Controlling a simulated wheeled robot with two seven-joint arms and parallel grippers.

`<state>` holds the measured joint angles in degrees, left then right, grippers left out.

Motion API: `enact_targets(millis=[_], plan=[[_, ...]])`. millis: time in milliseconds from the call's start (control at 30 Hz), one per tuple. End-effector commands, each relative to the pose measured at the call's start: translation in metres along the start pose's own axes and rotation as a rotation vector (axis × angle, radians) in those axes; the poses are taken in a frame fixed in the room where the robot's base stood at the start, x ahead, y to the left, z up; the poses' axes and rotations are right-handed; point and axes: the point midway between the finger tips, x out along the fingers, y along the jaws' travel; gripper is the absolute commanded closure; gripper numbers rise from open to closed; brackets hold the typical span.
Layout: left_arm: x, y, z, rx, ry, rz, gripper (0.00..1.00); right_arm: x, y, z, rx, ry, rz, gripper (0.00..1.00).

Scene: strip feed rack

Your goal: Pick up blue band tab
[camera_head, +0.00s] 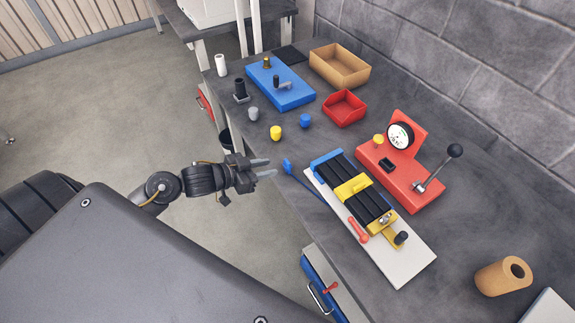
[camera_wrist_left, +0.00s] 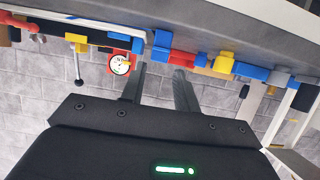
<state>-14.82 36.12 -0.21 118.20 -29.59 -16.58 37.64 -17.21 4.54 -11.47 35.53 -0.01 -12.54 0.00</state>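The blue band tab (camera_head: 287,166) is a small blue piece at the left edge of the workbench, at the end of a thin dark blue band (camera_head: 310,188) leading to the strip rack. My left gripper (camera_head: 263,168) is open and empty, its fingers pointing right toward the tab and a short gap away from it. In the left wrist view, the open fingers (camera_wrist_left: 160,85) have nothing between them. Blue pieces show beyond them there, but I cannot tell for sure which is the tab. My right gripper is not in view.
The rack stands on a white board (camera_head: 408,268) with a blue end (camera_head: 326,158) and yellow clamp (camera_head: 353,187). A red gauge fixture (camera_head: 415,190) is behind it. Yellow (camera_head: 275,132) and blue (camera_head: 305,121) cylinders and a red bin (camera_head: 345,108) stand farther back.

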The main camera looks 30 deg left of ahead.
Motion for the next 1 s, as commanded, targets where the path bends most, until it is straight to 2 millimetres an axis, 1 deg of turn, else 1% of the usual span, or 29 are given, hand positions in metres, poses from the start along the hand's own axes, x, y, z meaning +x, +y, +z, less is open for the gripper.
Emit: enact_targets(millis=[100,233,333,500,567,700,800,900,1000], plan=[[0.02,0.0,-0.002,-0.003,0.003,0.0,0.69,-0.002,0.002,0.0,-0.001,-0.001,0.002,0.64],[0.038,0.0,-0.001,-0.003,0.002,-0.001,0.69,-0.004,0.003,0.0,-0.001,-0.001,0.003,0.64],[0.046,0.0,-0.001,-0.002,0.001,0.0,0.69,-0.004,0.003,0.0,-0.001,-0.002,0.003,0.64],[0.049,0.0,0.0,-0.001,-0.001,0.0,0.69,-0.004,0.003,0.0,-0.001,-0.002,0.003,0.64],[0.053,0.0,-0.001,-0.002,0.0,-0.001,0.69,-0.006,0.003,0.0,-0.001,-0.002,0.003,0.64],[0.074,0.0,-0.003,-0.003,0.002,0.0,0.69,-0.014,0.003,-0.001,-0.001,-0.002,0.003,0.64],[0.088,0.0,-0.001,-0.002,0.0,0.0,0.69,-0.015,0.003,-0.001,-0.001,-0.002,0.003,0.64],[0.097,0.0,-0.001,-0.002,0.0,0.001,0.69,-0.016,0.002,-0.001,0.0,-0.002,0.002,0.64],[0.1,0.0,0.0,0.0,-0.001,0.0,0.69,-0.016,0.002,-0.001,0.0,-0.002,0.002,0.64]])
